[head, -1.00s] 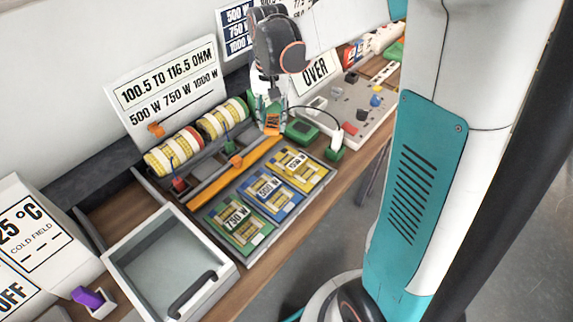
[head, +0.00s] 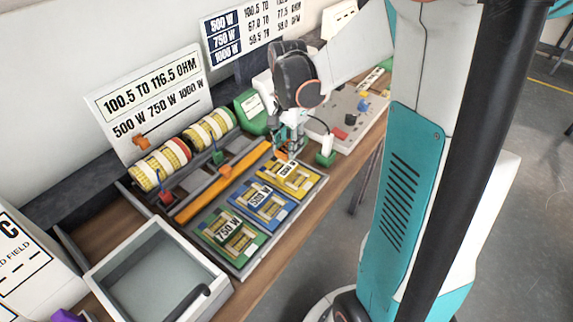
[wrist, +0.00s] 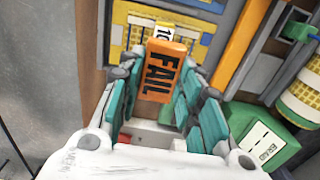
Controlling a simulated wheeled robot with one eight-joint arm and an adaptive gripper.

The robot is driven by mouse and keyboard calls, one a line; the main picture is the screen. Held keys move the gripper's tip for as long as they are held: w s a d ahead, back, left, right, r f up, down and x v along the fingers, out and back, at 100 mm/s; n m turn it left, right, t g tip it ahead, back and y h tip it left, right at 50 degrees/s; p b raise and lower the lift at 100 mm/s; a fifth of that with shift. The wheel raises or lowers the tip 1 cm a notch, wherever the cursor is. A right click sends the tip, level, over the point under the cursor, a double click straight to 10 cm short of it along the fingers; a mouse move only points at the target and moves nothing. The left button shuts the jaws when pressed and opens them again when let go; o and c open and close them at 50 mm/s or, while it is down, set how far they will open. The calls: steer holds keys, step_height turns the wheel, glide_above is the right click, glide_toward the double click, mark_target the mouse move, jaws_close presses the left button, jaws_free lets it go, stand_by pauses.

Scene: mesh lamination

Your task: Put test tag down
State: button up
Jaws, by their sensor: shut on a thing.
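The orange test tag (wrist: 161,72), marked FAIL, is held between the fingers of my gripper (wrist: 153,108) in the wrist view. In the head view, my gripper (head: 288,147) points down at the far end of the yellow panel (head: 291,178), with the orange tag (head: 281,155) at its tip. The yellow panel also shows in the wrist view (wrist: 122,40), beyond the tag. A white label partly hidden behind the tag lies on it. I cannot tell whether the tag touches the panel.
Blue (head: 262,207) and green (head: 232,236) panels lie nearer in the row. An orange bar (head: 223,180) and striped drums (head: 160,167) are left of them. A grey-white bin (head: 104,274) stands at the front left. A green box (head: 251,112) stands behind my gripper.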

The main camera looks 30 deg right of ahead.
mark_target(288, 169)
steer(key=shift+f+b, duration=1.05)
steer(key=shift+f, duration=2.35)
steer(key=shift+f, duration=0.2)
steer(key=o, duration=1)
step_height(288, 169, up, 12)
steer(key=p, duration=0.4)
steer(key=shift+r, duration=0.2)
